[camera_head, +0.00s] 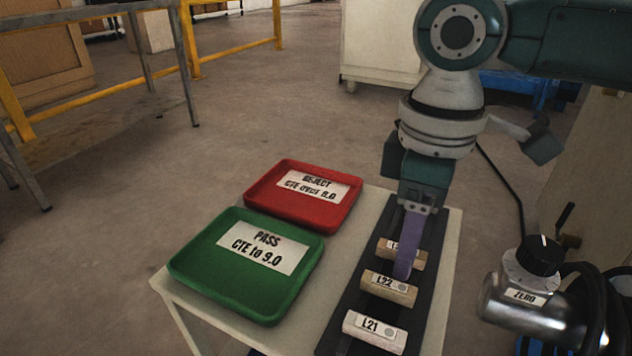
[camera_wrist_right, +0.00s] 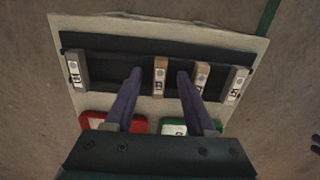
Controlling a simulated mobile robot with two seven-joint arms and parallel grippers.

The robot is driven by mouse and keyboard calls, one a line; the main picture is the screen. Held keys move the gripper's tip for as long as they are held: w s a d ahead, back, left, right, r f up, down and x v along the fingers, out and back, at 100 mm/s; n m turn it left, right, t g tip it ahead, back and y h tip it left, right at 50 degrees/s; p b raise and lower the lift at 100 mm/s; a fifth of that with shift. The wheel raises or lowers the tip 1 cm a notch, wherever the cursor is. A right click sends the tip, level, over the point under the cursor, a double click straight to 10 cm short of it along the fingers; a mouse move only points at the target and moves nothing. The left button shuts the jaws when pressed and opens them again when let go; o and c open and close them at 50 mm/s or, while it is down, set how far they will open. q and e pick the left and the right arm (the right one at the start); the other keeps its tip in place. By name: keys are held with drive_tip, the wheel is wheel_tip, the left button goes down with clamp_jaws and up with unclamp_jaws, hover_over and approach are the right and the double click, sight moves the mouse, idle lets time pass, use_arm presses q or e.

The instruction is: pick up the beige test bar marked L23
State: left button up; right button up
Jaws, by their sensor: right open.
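The beige bar (camera_head: 386,254) in the third place from the front lies across a dark rack (camera_head: 352,310). Its label starts with "L"; the rest is hidden by my finger. Going by the order after L21 (camera_head: 372,332) and L22 (camera_head: 388,288), it is L23. In the wrist view this bar (camera_wrist_right: 160,80) lies between my two spread fingers, with gaps on both sides. My right gripper (camera_head: 405,262) is open, with purple fingers pointing down, also seen in the wrist view (camera_wrist_right: 159,73).
Another bar (camera_wrist_right: 75,70) lies at the rack's far end, hidden in the head view. A green PASS tray (camera_head: 180,268) and a red REJECT tray (camera_head: 262,198) stand left of the rack. A metal device with a ZERO label (camera_head: 525,295) is at right.

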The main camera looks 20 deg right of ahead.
drive_tip(key=shift+c, duration=0.3)
clamp_jaws()
idle(0.4)
